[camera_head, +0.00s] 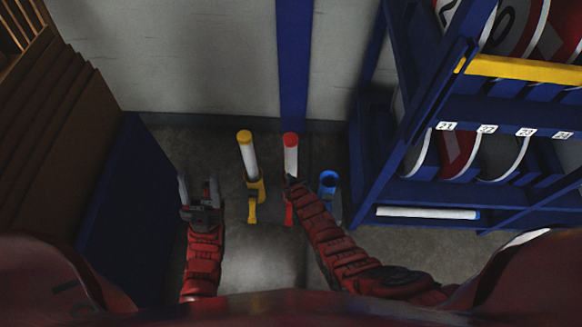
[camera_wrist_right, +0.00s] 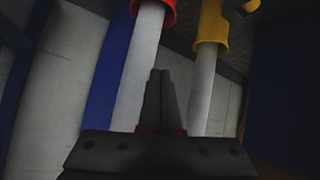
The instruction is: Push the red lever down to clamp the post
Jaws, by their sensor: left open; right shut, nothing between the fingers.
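A white post with a red top (camera_head: 290,150) stands upright near the wall in the head view. The red lever (camera_head: 288,215) shows low at its foot, partly hidden by my right gripper and arm. My right gripper (camera_head: 291,181) is shut and empty, close in front of this post; I cannot tell whether it touches the lever. In the right wrist view, its closed fingers (camera_wrist_right: 160,76) point towards the white post (camera_wrist_right: 140,75) with the red collar (camera_wrist_right: 155,11). My left gripper (camera_head: 198,182) is open and empty, left of the posts.
A yellow-topped post (camera_head: 248,155) stands just left in a yellow holder (camera_head: 254,197). A blue holder (camera_head: 328,182) without a post is at the right. A blue sign rack (camera_head: 365,175) stands further right, with a white post (camera_head: 427,213) lying low on it. Brown panels (camera_head: 60,130) flank the left.

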